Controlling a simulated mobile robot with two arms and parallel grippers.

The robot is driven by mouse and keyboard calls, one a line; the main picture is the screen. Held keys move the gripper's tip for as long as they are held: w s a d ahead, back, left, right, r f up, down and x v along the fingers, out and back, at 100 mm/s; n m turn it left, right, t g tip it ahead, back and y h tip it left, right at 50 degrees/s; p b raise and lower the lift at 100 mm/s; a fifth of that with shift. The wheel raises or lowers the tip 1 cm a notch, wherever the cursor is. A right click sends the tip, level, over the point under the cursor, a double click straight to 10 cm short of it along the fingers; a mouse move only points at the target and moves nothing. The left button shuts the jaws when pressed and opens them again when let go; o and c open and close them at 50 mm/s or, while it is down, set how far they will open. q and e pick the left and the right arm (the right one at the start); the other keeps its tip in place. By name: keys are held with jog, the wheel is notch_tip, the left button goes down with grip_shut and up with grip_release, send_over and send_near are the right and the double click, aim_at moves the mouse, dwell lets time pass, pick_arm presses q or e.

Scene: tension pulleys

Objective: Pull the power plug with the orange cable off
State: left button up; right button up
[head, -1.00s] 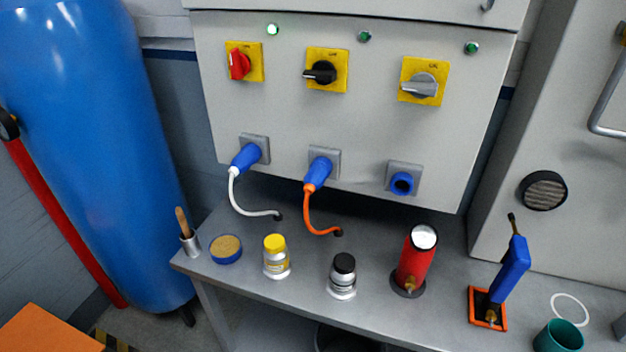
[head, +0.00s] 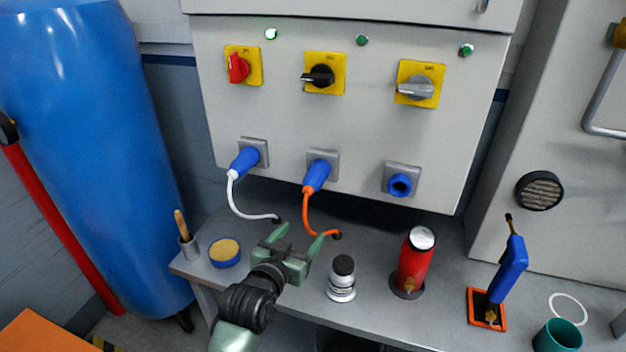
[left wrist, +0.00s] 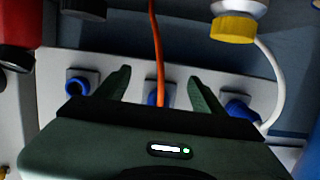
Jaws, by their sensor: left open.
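The blue power plug (head: 316,177) with the orange cable (head: 308,213) sits in the middle socket of the grey cabinet. The cable curves down to the bench top. My left gripper (head: 302,235) is open and empty, in front of and below this plug. In the left wrist view the orange cable (left wrist: 157,45) runs between the open fingers (left wrist: 159,78). The blue plug (left wrist: 152,99) shows behind the gripper body there, partly hidden. I cannot tell the exact gap to it. My right gripper is not in view.
A blue plug (head: 244,161) with a white cable is in the left socket; the right socket (head: 400,184) is empty. A black-capped bottle (head: 342,279), red cylinder (head: 413,262) and blue tool (head: 509,269) stand on the bench.

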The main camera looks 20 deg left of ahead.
aim_at(313, 181)
pick_arm(q)
jog(key=w+r+t, duration=0.1)
jog(key=r, duration=0.1)
jog(key=w+r, duration=0.1)
jog(key=r, duration=0.1)
jog(key=w+r+t, duration=0.1)
jog(key=r, duration=0.2)
jog(key=shift+w+a+n+t, duration=0.1)
jog(key=shift+a+n+t, duration=0.2)
jog(key=shift+w+f+b, duration=0.1)
jog(key=shift+w+b, duration=0.35)
jog(key=shift+w, duration=0.15)
jog(key=w+b, duration=0.1)
jog(key=w, duration=0.5)
jog(key=shift+d+b, duration=0.1)
jog(key=shift+b, duration=0.25)
jog(key=shift+w, duration=0.9)
jog(key=shift+p, duration=0.5)
